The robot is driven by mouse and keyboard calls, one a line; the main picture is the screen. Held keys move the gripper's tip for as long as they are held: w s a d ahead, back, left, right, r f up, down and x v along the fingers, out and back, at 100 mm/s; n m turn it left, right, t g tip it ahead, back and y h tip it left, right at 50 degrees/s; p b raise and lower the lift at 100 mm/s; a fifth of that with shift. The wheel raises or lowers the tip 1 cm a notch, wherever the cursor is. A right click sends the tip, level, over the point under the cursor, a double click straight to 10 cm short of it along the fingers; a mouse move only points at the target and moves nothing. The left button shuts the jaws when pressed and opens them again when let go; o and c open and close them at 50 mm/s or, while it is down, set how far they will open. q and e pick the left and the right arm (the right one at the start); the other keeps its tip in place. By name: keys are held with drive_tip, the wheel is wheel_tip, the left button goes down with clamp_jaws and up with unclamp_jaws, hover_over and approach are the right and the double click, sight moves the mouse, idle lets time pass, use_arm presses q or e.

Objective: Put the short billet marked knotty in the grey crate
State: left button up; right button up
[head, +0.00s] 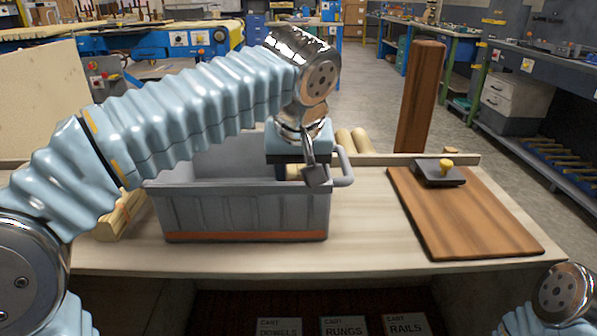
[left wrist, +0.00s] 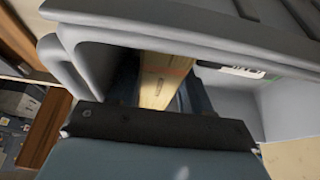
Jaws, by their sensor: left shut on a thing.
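The grey crate (head: 245,208) stands on the bench in the head view. My left gripper (head: 306,178) is over the crate's right end, by the handle. In the left wrist view, my left gripper (left wrist: 160,98) is shut on a pale wooden billet (left wrist: 166,78) with a red band and small dark lettering too small to read. The billet is at the crate's opening, close to its rim (left wrist: 190,22). In the head view my gripper and the crate wall mostly hide it; I cannot tell whether it touches the crate floor. My right gripper is out of view.
Pale billets (head: 121,214) lie left of the crate, and more round pale pieces (head: 352,142) lie behind its right end. A brown board (head: 465,220) with a dark tool (head: 439,173) lies at right. A tall brown post (head: 418,100) stands behind. The bench between crate and board is clear.

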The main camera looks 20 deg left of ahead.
use_arm(q)
drive_tip(key=shift+f, duration=0.3)
drive_tip(key=o, duration=0.9)
drive_tip(key=shift+r, duration=0.2)
drive_tip(key=shift+p+v, duration=1.6)
drive_tip(key=shift+v, duration=4.8)
drive_tip(key=shift+w, duration=0.1)
